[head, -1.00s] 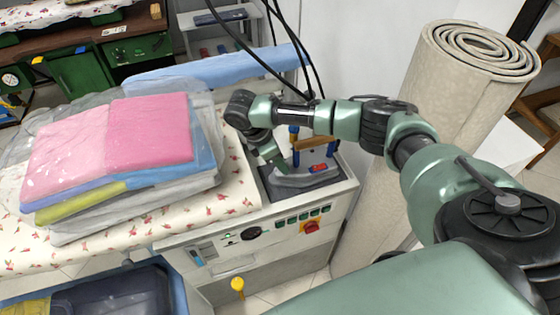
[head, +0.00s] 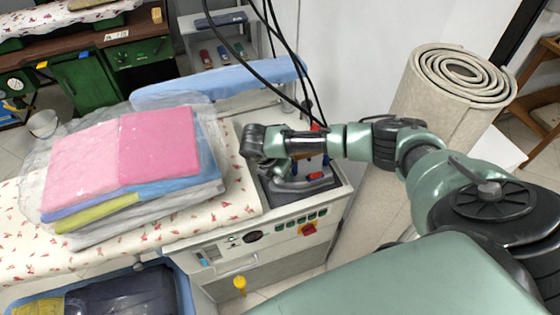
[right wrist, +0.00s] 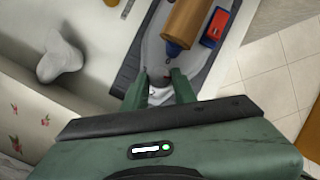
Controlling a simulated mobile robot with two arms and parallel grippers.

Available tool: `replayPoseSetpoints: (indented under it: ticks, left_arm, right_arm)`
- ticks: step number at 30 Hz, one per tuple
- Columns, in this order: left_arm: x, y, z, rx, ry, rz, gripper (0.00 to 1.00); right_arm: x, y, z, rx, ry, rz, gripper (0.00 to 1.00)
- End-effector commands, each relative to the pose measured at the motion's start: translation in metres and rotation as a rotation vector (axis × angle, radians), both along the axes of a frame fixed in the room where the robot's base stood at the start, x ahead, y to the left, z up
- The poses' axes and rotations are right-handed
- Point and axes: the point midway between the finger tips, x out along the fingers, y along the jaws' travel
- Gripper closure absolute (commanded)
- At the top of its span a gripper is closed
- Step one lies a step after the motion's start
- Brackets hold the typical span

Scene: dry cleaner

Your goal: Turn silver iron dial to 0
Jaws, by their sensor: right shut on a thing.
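The silver iron (head: 297,185) stands on the dark rest at the right end of the ironing table, partly hidden by my right arm. In the right wrist view the iron (right wrist: 153,50) shows its wooden handle (right wrist: 187,22), a blue post and a red and blue switch (right wrist: 215,27). My right gripper (right wrist: 161,82) is at the iron's body, its green fingers either side of a small pale dial (right wrist: 161,80), shut on it. The dial's markings cannot be read. In the head view my right gripper (head: 277,170) reaches down onto the iron. My left gripper is out of view.
A stack of bagged folded clothes (head: 130,160) lies on the flowered ironing table (head: 235,200), left of the iron. A control panel with a red switch (head: 308,230) is on the table's front. Black cables hang behind. A rolled carpet (head: 440,110) stands right.

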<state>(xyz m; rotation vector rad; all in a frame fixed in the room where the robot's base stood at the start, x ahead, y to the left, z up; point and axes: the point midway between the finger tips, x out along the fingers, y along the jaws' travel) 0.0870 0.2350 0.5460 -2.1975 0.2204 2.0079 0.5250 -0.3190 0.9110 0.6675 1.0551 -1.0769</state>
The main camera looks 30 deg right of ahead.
Motion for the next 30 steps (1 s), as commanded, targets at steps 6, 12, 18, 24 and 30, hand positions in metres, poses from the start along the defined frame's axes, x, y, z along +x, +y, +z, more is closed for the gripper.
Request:
replayPoseSetpoints:
  ticks: [6, 12, 18, 24, 30]
  left_arm:
    - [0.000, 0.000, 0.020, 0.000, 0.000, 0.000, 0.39]
    - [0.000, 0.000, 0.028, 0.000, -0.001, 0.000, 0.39]
    - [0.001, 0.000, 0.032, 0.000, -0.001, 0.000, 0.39]
    - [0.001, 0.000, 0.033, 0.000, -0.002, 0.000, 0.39]
    - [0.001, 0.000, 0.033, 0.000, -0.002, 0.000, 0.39]
  right_arm:
    - [-0.002, 0.000, 0.004, 0.001, 0.000, 0.168, 1.00]
    - [-0.003, -0.001, 0.002, 0.001, 0.001, 0.273, 1.00]
    - [-0.003, -0.001, 0.001, 0.001, -0.001, 0.332, 1.00]
    - [-0.003, -0.001, 0.000, 0.001, 0.000, 0.353, 1.00]
    - [-0.003, -0.001, 0.000, 0.001, 0.000, 0.353, 1.00]
